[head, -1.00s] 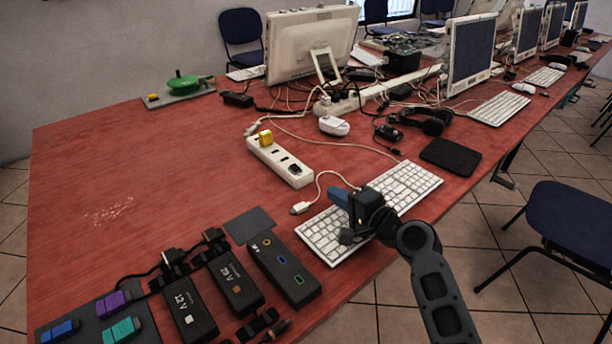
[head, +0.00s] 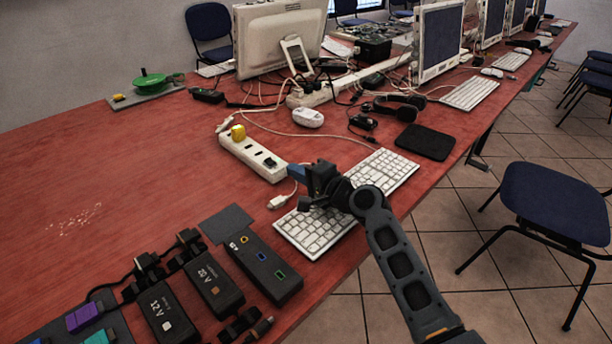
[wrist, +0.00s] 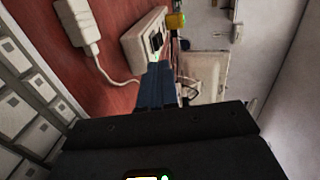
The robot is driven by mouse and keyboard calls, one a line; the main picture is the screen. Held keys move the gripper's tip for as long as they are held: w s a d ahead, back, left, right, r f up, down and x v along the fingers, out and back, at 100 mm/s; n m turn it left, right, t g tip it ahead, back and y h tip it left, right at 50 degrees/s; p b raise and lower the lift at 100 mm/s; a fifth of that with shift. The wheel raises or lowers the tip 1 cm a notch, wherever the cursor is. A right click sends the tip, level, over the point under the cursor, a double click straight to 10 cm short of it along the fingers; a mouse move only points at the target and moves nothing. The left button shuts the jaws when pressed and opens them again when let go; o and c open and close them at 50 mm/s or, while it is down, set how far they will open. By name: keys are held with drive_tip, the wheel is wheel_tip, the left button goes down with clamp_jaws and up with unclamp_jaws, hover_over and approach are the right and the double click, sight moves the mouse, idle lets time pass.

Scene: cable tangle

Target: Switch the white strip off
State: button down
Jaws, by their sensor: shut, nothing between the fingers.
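The white strip (head: 252,157) lies on the red table with a yellow plug (head: 238,132) at its far end. A dark switch (head: 270,162) sits near its near end. In the wrist view the strip (wrist: 143,36) and its dark switch (wrist: 156,42) lie just past my fingertips. My gripper (head: 292,171) is shut and empty, with its blue fingers pointing at the strip's near end. In the wrist view the blue fingers (wrist: 156,75) cover part of that end. I cannot tell whether they touch it or which way the switch is set.
A white keyboard (head: 318,226) lies under my arm. A white cable connector (head: 277,202) lies beside the strip. Black power boxes (head: 215,283) stand at the front. A white mouse-like item (head: 308,117) and a black pad (head: 425,142) lie behind.

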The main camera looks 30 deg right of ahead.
sight(273, 159)
drive_tip(key=shift+x, duration=2.4)
drive_tip(key=shift+r, duration=0.1)
drive_tip(key=shift+w+r+p, duration=0.1)
drive_tip(key=shift+r+p, duration=0.1)
drive_tip(key=shift+p, duration=0.3)
drive_tip(key=p, duration=0.2)
drive_tip(key=g+p, duration=0.1)
drive_tip(key=shift+w+a+r+p, duration=0.1)
drive_tip(key=shift+w+r+p, duration=0.15)
drive_tip(key=shift+r+p, duration=0.15)
drive_tip(key=shift+f+b, duration=0.5)
drive_tip(key=shift+b, duration=0.05)
drive_tip(key=shift+r, duration=0.1)
